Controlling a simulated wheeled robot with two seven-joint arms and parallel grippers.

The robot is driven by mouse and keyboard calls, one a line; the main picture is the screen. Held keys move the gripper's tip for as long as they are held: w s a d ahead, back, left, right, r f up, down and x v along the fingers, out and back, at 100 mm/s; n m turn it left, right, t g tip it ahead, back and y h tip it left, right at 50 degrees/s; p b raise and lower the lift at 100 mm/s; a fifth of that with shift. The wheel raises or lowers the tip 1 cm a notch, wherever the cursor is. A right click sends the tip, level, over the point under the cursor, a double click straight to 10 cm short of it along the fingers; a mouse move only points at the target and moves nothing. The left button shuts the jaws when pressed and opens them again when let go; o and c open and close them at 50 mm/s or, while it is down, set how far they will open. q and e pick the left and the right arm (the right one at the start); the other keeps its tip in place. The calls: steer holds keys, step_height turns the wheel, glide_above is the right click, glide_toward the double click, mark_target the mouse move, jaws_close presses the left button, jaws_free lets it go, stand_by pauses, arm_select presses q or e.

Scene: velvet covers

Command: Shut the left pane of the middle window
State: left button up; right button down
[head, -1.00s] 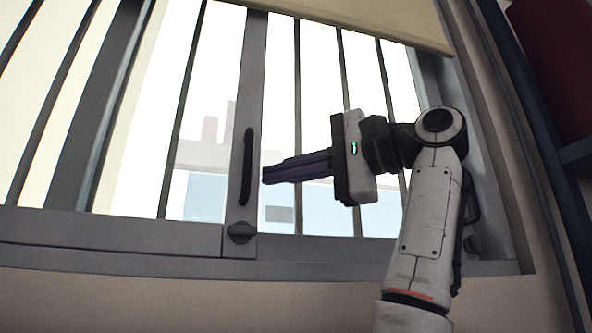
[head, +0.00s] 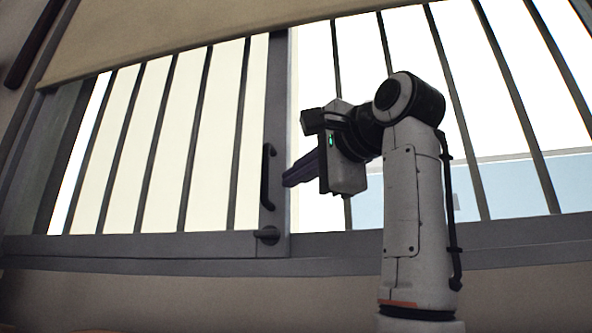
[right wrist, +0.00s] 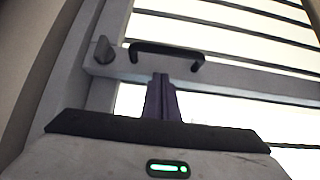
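A grey window pane frame (head: 277,110) with a black vertical pull handle (head: 267,177) and a small dark latch knob (head: 267,235) stands left of my right gripper in the head view. My right gripper (head: 286,181) has its dark purple fingers together, pointing left at the upright just beside the handle. In the right wrist view the fingers (right wrist: 160,78) end at the upright (right wrist: 230,82) near the middle of the handle (right wrist: 165,50); the knob (right wrist: 103,50) is to the left. Whether the tips touch the upright I cannot tell. My left gripper is not in view.
Dark vertical bars (head: 196,140) stand behind the glass on both sides of the upright. A beige blind (head: 150,35) covers the top left. The grey sill rail (head: 130,248) runs along the bottom, with beige wall below.

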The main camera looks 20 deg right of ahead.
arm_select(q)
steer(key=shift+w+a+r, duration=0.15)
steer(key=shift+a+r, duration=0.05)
arm_select(e)
steer(key=shift+w+a, duration=0.15)
steer(key=shift+w, duration=0.2)
